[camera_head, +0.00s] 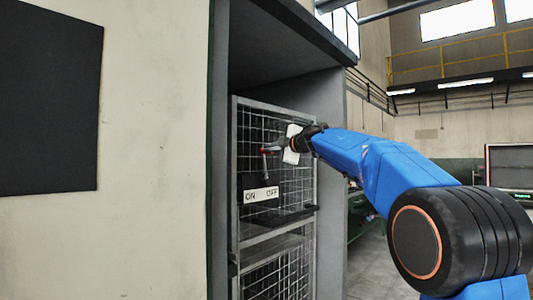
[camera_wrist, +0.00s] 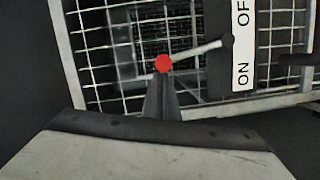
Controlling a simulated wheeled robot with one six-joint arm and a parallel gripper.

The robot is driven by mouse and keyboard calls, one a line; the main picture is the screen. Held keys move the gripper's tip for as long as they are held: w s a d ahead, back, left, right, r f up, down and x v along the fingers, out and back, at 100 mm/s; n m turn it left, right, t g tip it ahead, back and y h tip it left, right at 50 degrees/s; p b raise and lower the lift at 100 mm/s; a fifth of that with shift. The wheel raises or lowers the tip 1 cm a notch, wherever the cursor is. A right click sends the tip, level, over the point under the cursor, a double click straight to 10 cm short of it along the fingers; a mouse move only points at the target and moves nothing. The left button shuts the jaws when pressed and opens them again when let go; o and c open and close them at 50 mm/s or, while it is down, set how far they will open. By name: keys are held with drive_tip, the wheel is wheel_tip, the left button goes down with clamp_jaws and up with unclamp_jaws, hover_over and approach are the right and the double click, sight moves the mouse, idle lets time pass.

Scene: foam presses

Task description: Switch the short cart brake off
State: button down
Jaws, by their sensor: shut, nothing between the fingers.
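The brake lever is a thin metal rod with a red knob (camera_wrist: 163,63). Its black pivot end (camera_wrist: 228,42) is beside the label plate (camera_wrist: 243,75), marked ON and OFF. In the head view the lever (camera_head: 264,163) stands roughly upright above the label (camera_head: 261,195), with ON at the left and OFF at the right. In the wrist view the rod leans slightly toward the ON side. My gripper (camera_wrist: 161,85) is shut and empty, its fingertips right by the red knob on the ON side. I cannot tell whether they touch. It also shows in the head view (camera_head: 277,148).
The wire-mesh cart (camera_head: 236,165) stands inside a grey frame (camera_head: 338,130). A dark ledge (camera_head: 285,217) juts out below the label. A pale wall with a dark panel (camera_head: 48,100) is at the left. Open floor (camera_head: 372,270) shows at the right.

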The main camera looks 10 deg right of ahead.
drive_tip(key=w+d+m+g, duration=0.2)
drive_tip(key=w+d+m, duration=0.4)
drive_tip(key=d, duration=0.3)
drive_tip(key=shift+w+y, duration=0.3)
drive_tip(key=shift+y, duration=0.1)
idle(0.4)
